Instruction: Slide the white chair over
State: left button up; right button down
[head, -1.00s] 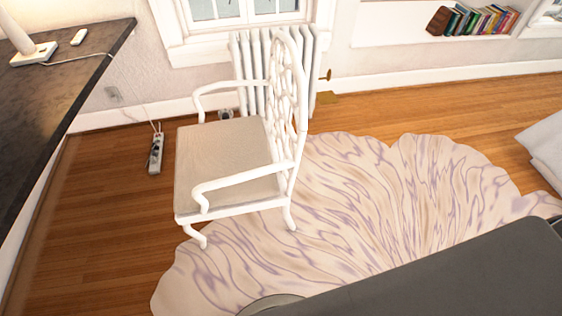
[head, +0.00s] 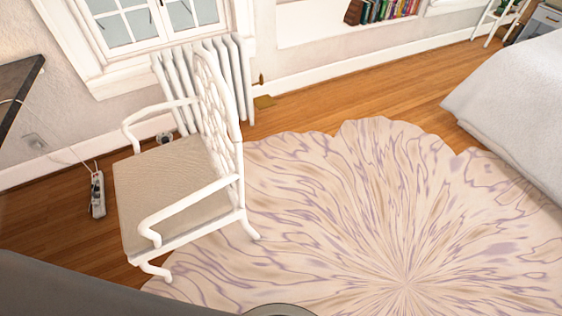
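The white chair (head: 178,190) stands upright left of centre in the head view, with a beige seat, curved white armrests and an openwork back. Its seat faces left, toward the dark desk. Its near legs stand at the edge of the patterned rug. Nothing of mine touches the chair. Neither of my grippers shows; only dark parts of my own body show along the bottom left.
A scalloped cream and purple rug (head: 390,220) spreads right of the chair. A white radiator (head: 178,88) stands behind it. A power strip (head: 97,193) lies on the floor to its left. A dark desk (head: 17,82) and a bed (head: 515,105) flank the space.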

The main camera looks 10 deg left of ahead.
aim_at(170, 196)
jog(key=z, duration=0.65)
jog(key=i, duration=3.8)
jog(key=u, duration=5.55)
